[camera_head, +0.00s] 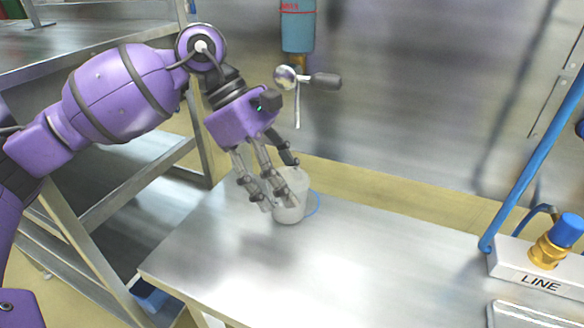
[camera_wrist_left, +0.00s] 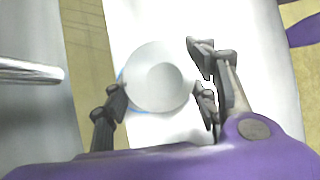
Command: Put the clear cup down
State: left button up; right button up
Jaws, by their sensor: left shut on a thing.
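The clear cup (camera_head: 291,213) is whitish and translucent, and stands roughly upright at the back of the metal table. My left gripper (camera_head: 275,190) is shut on it, its fingers around the sides and hiding part of the cup. In the left wrist view the cup (camera_wrist_left: 160,82) shows as a round pale shape between the fingers of the left gripper (camera_wrist_left: 160,103). The cup's base is at or just above the tabletop; I cannot tell whether it touches. My right gripper is in neither view.
A thin blue loop (camera_head: 314,203) shows beside the cup. A block marked LINE (camera_head: 540,283) with a blue-topped brass fitting (camera_head: 558,240) stands at right.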

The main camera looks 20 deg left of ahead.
aim_at(292, 171)
pick_arm(q)
jog(key=w, duration=0.3)
jog(key=shift+w+d, duration=0.15)
jog(key=shift+w, duration=0.2)
jog(key=shift+w+f, duration=0.1)
jog(key=shift+f, duration=0.05)
jog(key=shift+f, duration=0.1)
jog(key=o, duration=0.8)
